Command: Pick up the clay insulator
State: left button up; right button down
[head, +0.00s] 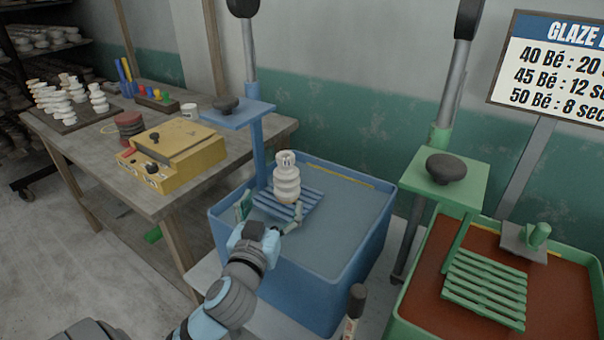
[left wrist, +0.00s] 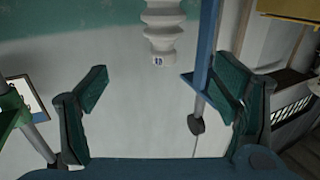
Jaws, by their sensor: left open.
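A pale clay insulator (head: 286,182) with stacked ribs stands upright on a blue slatted rack (head: 262,203) in the blue tub. Dark marks show on its top. In the left wrist view the insulator (left wrist: 163,22) is at the top middle, cut off by the edge, with its marked end pointing down. My left gripper (head: 270,211) is open and empty, in front of the insulator at the rack's near edge. In the left wrist view the green finger pads (left wrist: 160,88) are wide apart with nothing between them. My right gripper is not in view.
The blue tub (head: 372,235) holds grey-blue liquid, with a blue post and plate (head: 236,114) behind its left side. A green tub (head: 410,305) with reddish liquid and a green rack (head: 485,285) stands right. A wooden table (head: 95,150) at left carries a yellow device (head: 172,155) and more insulators (head: 65,100).

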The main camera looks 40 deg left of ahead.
aim_at(283, 170)
pick_arm(q)
jog(key=x, duration=0.5)
jog(key=r+x, duration=0.1)
jog(key=x, duration=0.1)
jog(key=shift+w+a, duration=0.25)
jog(key=shift+a, duration=0.05)
jog(key=x, duration=0.5)
jog(key=shift+w+a+b, duration=0.15)
jog(key=shift+w+b, duration=0.15)
jog(key=shift+w+a, duration=0.2)
jog(key=shift+w, duration=0.2)
jog(key=c, duration=1.8)
grip_shut()
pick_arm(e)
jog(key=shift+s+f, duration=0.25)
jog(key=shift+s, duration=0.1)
pick_arm(q)
jog(key=shift+r, duration=0.1)
